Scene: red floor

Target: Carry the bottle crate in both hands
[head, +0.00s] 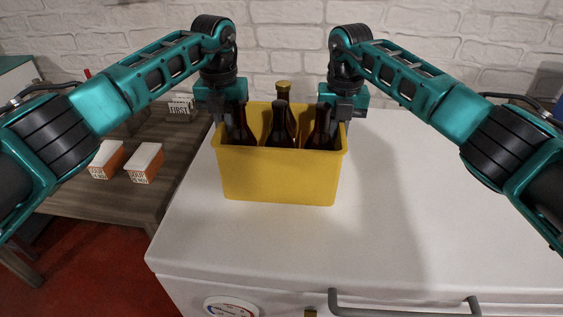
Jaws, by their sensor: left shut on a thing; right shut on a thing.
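The yellow bottle crate (280,178) is at the middle of the head view, over the white top of a chest-like unit. Several brown bottles (281,128) stand upright in it, and one at the back has a gold cap. My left gripper (221,112) is shut on the crate's left end wall. My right gripper (342,110) is shut on its right end wall. The fingertips are partly hidden by the bottles and the crate rim. I cannot tell for certain whether the crate's base touches the white top.
The white top (430,220) is clear to the right and in front of the crate. A grey handle (405,306) and a round dial (231,307) are on its front. A lower wooden table (115,195) at left holds small orange-and-white boxes (145,162). A white brick wall (285,40) stands behind.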

